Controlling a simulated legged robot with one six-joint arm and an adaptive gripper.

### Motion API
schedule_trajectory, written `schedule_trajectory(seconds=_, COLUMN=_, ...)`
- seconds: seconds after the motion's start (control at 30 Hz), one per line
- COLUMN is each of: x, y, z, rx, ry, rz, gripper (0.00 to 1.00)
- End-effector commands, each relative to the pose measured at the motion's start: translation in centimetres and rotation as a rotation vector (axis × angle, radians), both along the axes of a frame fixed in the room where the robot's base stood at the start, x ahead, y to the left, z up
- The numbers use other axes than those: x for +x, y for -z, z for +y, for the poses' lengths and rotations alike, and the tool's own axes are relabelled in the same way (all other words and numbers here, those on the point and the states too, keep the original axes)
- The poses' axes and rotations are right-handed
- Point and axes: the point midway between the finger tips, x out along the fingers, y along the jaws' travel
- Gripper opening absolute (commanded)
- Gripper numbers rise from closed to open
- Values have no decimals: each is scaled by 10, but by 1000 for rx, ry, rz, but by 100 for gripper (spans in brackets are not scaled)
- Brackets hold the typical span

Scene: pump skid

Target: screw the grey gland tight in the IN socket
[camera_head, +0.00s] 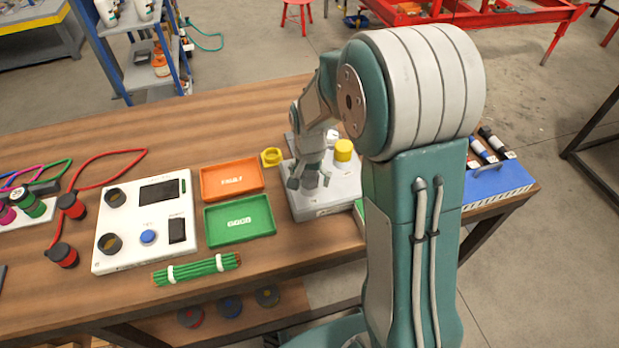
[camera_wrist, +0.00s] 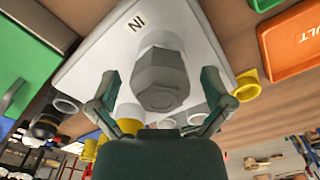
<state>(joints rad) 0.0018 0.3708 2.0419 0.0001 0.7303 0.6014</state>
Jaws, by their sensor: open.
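The grey gland (camera_wrist: 162,78) is a hexagonal piece in the middle of the wrist view. It stands up from the pale box (camera_wrist: 85,70), beside the printed IN label (camera_wrist: 137,21); its lower end and the socket under it are hidden. My gripper (camera_wrist: 160,92) is open, with one finger on either side of the gland and a visible gap to each. In the head view my gripper (camera_head: 309,181) is low over the same box (camera_head: 322,209) and hides the gland there.
A yellow cap (camera_head: 343,150) stands on the box close to my gripper. A yellow ring (camera_head: 271,157) lies left of the box, by an orange tray (camera_head: 231,179) and a green tray (camera_head: 239,219). A blue case (camera_head: 497,183) is at the right table end.

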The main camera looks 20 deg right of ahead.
Motion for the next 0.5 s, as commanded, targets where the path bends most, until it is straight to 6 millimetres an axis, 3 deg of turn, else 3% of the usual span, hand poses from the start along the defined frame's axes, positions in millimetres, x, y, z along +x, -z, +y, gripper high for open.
schedule_trajectory(seconds=0.13, x=0, y=0, z=0, rx=0, ry=-43, rz=-1, gripper=100)
schedule_trajectory(seconds=0.5, x=0, y=0, z=0, rx=1, ry=-394, rz=-1, gripper=100)
